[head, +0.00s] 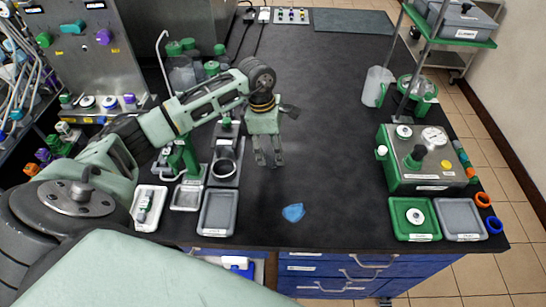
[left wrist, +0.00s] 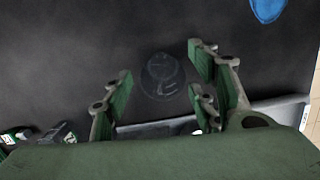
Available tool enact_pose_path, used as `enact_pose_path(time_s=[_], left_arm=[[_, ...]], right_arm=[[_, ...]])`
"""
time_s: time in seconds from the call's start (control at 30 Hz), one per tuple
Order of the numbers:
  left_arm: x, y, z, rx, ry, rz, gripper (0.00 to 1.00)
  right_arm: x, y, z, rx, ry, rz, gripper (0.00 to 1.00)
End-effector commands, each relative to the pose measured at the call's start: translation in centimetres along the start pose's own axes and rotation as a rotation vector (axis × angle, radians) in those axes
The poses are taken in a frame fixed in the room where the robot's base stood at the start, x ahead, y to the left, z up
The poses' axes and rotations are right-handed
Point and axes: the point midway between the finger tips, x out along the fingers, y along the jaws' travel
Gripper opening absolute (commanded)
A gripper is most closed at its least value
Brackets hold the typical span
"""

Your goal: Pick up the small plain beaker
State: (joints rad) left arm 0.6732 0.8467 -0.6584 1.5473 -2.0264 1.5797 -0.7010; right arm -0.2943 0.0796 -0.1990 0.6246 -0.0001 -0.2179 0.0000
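A small clear glass beaker (left wrist: 163,76) stands on the dark bench top in the left wrist view, seen from above. My left gripper (left wrist: 160,88) is open, with its green-padded fingers on either side of the beaker in the picture. I cannot tell how high the fingers are above it. In the head view my left gripper (head: 269,160) points down over the bench, and the beaker cannot be made out there. My right gripper is in neither view.
A blue piece (head: 293,213) lies on the bench in front of the gripper. A grey tray (head: 218,212) and small equipment stand to the left. A green instrument box (head: 428,158) is at the right.

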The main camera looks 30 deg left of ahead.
Motion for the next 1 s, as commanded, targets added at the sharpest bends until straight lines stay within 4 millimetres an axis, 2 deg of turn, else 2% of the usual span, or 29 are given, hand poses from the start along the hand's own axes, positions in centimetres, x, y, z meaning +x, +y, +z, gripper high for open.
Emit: enact_pose_path(time_s=[0.03,0.17,0.5,0.83,1.0], left_arm=[[0.0,0.0,0.0,0.0,0.0,0.0,0.5],[0.0,0.0,0.0,0.0,0.0,0.0,0.38],[-0.1,0.0,0.0,0.0,0.0,0.0,0.09],[-0.4,0.1,0.1,0.0,-0.001,0.002,0.09],[-2.0,0.1,0.3,0.001,-0.002,0.005,0.09]], right_arm=[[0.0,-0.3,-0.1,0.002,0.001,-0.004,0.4],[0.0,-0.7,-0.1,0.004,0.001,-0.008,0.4],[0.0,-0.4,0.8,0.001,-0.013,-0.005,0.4],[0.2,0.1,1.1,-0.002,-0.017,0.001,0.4],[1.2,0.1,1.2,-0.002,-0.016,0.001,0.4]])
